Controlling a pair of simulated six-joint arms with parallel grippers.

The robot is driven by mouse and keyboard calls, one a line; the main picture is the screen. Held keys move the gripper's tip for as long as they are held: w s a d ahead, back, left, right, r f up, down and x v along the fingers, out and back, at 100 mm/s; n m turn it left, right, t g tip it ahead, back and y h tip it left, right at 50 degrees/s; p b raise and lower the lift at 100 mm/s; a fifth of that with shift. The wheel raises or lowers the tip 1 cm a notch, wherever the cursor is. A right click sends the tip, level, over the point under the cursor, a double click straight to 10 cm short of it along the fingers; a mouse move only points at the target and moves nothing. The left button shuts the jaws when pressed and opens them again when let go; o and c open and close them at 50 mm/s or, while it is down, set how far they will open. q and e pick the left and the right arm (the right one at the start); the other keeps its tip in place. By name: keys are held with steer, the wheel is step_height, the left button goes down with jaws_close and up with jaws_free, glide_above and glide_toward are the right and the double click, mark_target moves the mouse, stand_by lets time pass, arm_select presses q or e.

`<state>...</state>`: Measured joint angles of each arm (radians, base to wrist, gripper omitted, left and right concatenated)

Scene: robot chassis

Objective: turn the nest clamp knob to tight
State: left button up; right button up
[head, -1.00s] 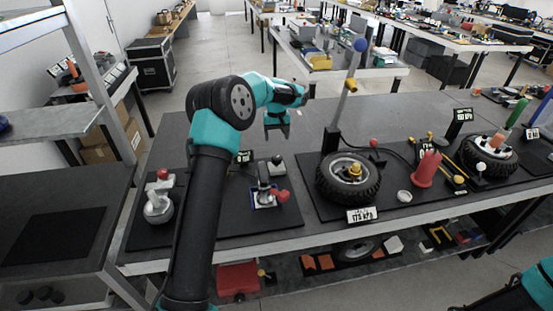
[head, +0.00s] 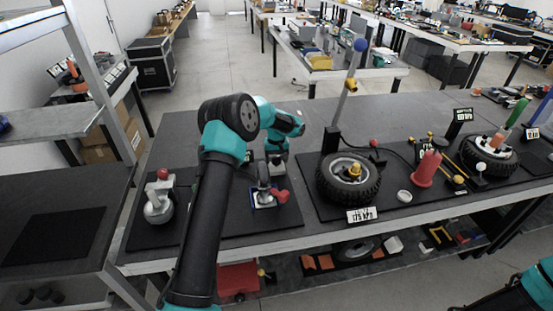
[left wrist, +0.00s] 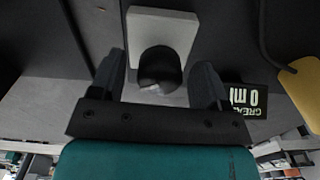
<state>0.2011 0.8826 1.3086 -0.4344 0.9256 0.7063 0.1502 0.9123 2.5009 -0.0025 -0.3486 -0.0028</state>
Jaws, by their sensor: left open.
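A small fixture with a red knob (head: 282,196), a metal part (head: 264,181) and a blue-edged base (head: 256,204) sits on the near black mat; I take this for the nest clamp. Just behind it stands a light grey block (left wrist: 160,32) with a dark round top (left wrist: 160,68). My left gripper (head: 277,160) points down over that block, behind the red knob. In the left wrist view the gripper (left wrist: 160,82) is open, with the dark top between its fingers and no clear grip on it. My right gripper is out of view.
A "GREASE 0 ml" label (left wrist: 248,98) lies beside the block. A silver ball-shaped fixture with a red top (head: 158,195) stands to the left. A tyre (head: 348,178) and a red cone (head: 427,168) stand on the right mat. The bench behind is mostly clear.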

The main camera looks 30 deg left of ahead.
arm_select(q)
steer(key=c, duration=0.9)
steer(key=m, duration=0.4)
steer(key=shift+m, duration=0.3)
steer(key=o, duration=0.9)
steer(key=shift+r, duration=0.15)
